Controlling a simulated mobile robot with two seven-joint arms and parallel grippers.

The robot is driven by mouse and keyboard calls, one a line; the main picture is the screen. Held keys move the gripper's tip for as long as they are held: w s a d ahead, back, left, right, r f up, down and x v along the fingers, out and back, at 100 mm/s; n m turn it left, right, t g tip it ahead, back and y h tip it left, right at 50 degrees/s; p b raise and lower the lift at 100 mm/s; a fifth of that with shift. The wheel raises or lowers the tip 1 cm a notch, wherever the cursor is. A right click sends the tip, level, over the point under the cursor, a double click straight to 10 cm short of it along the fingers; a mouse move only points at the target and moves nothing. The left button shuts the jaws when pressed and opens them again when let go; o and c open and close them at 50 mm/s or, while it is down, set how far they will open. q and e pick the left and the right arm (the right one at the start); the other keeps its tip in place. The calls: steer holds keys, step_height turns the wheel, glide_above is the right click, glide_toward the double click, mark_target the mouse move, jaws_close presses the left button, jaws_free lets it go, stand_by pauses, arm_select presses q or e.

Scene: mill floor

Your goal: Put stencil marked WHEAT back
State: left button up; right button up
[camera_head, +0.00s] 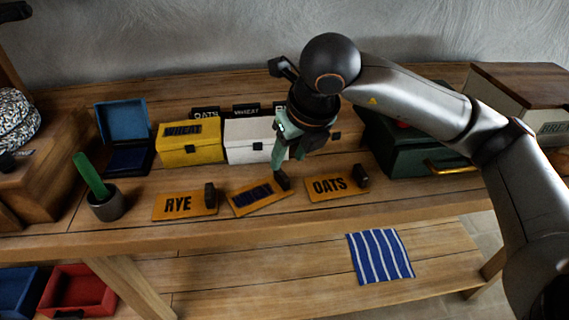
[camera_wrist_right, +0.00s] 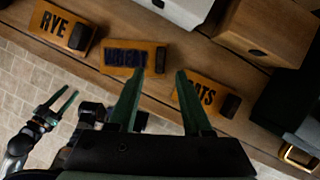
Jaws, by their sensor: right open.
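The WHEAT stencil (camera_head: 243,206) is an orange plate with blue-smeared letters and a dark block handle. It lies on the bench, turned at an angle, between the RYE stencil (camera_head: 168,207) and the OATS stencil (camera_head: 320,194). It also shows in the right wrist view (camera_wrist_right: 118,69). My right gripper (camera_head: 289,155) is open and empty, pointing down just above the WHEAT handle. In the right wrist view, the handle appears between its green fingertips (camera_wrist_right: 161,72); contact cannot be told. My left gripper (camera_wrist_right: 57,102) shows at lower left there, its fingers apart and empty.
An open blue ink box (camera_head: 124,122) and a pot with a green stick (camera_head: 106,207) are left. A green box (camera_head: 405,157) is right. A striped cloth (camera_head: 380,257) lies below.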

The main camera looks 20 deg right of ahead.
steer(key=v, duration=0.5)
steer(key=shift+r, duration=0.3)
steer(key=shift+s, duration=0.1)
